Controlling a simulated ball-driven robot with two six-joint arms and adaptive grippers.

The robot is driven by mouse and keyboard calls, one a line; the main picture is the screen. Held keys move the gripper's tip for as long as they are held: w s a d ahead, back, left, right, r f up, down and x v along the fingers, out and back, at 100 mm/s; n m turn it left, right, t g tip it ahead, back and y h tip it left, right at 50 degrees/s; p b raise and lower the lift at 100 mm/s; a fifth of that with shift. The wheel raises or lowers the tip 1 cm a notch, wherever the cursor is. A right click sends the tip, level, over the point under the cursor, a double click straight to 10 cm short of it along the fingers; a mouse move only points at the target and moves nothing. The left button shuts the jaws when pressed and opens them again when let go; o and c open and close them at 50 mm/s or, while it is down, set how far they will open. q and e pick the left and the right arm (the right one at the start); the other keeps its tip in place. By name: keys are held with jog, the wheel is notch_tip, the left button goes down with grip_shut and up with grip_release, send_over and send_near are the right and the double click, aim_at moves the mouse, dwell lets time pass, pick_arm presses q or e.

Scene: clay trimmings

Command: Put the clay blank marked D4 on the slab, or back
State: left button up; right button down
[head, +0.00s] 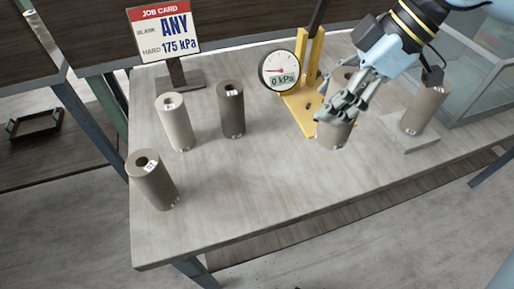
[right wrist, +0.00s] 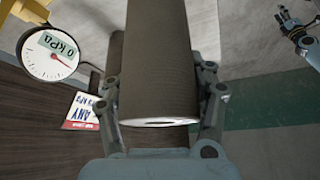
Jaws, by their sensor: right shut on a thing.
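My right gripper (head: 340,108) is shut on a brown clay blank (head: 334,136), upright near the yellow gauge stand; I cannot tell if its base touches the table. The right wrist view shows this blank (right wrist: 161,65) between both fingers. Its mark is not readable. Another brown blank (head: 425,108) stands on the pale square slab (head: 408,141) at the right. A pale blank (head: 178,125), a dark blank (head: 231,110) and a brown blank (head: 154,182) stand at the left; their marks are too small to read. My left gripper (right wrist: 296,34) shows only in the right wrist view, small.
The gauge (head: 279,71) reads 0 kPa on its yellow stand (head: 303,105). The job card (head: 164,31) reads ANY, 175 kPa. A glass box (head: 476,85) stands at back right. The table's (head: 240,185) front middle is clear.

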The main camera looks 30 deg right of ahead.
jog(key=shift+s+d+f, duration=0.15)
jog(key=shift+s+f, duration=0.25)
jog(key=shift+s, duration=0.15)
jog(key=shift+f, duration=0.25)
pick_arm(q)
jog(key=shift+s+d+f+b, duration=0.15)
jog(key=shift+f+b, duration=0.65)
pick_arm(e)
jog(key=w+a+f, duration=0.7)
jog(key=a+f, duration=0.1)
jog(key=f, duration=0.2)
jog(key=shift+w+a+f, duration=0.25)
jog(key=shift+a+f, duration=0.05)
jog(key=shift+a, duration=0.1)
pick_arm(q)
jog(key=shift+d, duration=0.1)
pick_arm(e)
jog(key=shift+c, duration=1.9)
grip_release()
jog(key=shift+f, duration=0.15)
jog(key=v, duration=1.2)
